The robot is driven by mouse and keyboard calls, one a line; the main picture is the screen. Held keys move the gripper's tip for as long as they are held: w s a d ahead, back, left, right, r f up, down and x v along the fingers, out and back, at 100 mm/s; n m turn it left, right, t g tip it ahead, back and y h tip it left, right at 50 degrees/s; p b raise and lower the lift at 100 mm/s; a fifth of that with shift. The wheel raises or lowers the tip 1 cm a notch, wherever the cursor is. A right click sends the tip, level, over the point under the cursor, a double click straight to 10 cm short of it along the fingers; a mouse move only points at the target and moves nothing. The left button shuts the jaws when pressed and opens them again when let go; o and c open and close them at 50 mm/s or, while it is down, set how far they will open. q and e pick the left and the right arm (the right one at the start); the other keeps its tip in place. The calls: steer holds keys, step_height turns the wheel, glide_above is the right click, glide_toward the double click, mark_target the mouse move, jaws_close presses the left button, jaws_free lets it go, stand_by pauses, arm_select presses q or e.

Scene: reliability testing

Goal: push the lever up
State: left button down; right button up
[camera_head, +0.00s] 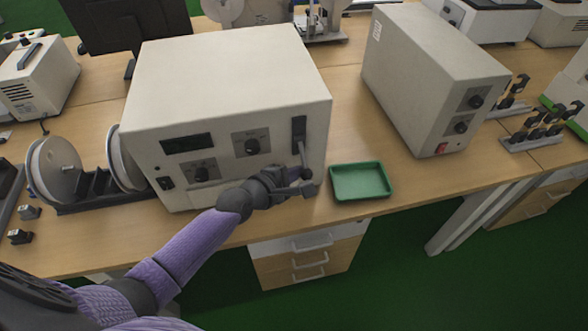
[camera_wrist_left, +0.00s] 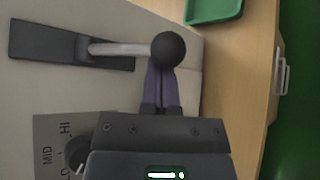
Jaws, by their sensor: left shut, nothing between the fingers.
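The lever (camera_head: 302,153) sits in a dark slot plate on the right of the front of a large cream instrument box (camera_head: 225,75). In the left wrist view the lever (camera_wrist_left: 122,49) is a metal rod that sticks out from its slot and ends in a black ball knob (camera_wrist_left: 168,50). My left gripper (camera_head: 306,188) is at the lower right of the box front, by the knob. In the left wrist view its fingers (camera_wrist_left: 160,85) are shut and empty, with their tips right at the knob. I cannot tell whether they touch it. My right gripper is not in view.
A green tray (camera_head: 361,182) lies on the wooden table right of the box. A second cream box (camera_head: 428,75) stands further right. A spool rack (camera_head: 92,182) stands left. Knobs (camera_head: 252,146) are on the box front. The table's front edge is close below.

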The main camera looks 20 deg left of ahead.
arm_select(q)
step_height(320, 180, up, 8)
steer(key=s+n+g+h+p, duration=0.1)
steer(key=n+g+h+p, duration=0.3)
steer(key=p, duration=0.9)
steer(key=n+g, duration=0.2)
steer(key=g, duration=0.2)
steer(key=shift+d, duration=0.35)
steer(key=shift+r, duration=0.1)
